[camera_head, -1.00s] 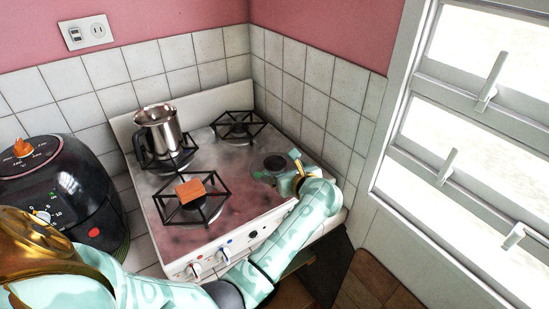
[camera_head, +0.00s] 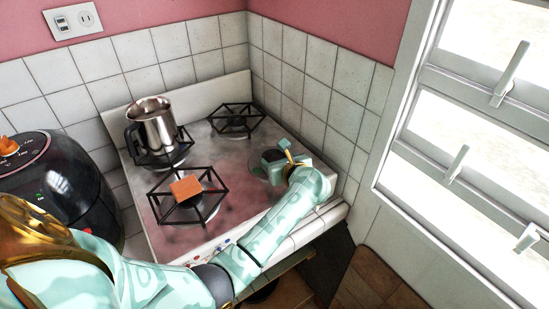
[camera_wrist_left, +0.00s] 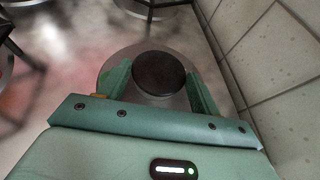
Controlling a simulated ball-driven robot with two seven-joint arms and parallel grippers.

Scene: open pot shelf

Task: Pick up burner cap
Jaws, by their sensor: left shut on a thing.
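The burner cap (camera_head: 272,155) is a dark round disc at the right front burner of the stove. In the left wrist view the cap (camera_wrist_left: 158,73) lies between the two green fingers, over a round metal burner plate (camera_wrist_left: 108,66). My left gripper (camera_head: 274,158) reaches in from the front and is shut on the cap. It also shows in the left wrist view (camera_wrist_left: 159,80). I cannot tell whether the cap is clear of the burner. My right gripper is not in view.
The stove top (camera_head: 207,150) has black grates, with a steel pot (camera_head: 154,124) at the back left and an orange block (camera_head: 186,187) on the front left grate. A black appliance (camera_head: 62,188) stands left. The tiled wall (camera_head: 318,120) is close on the right.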

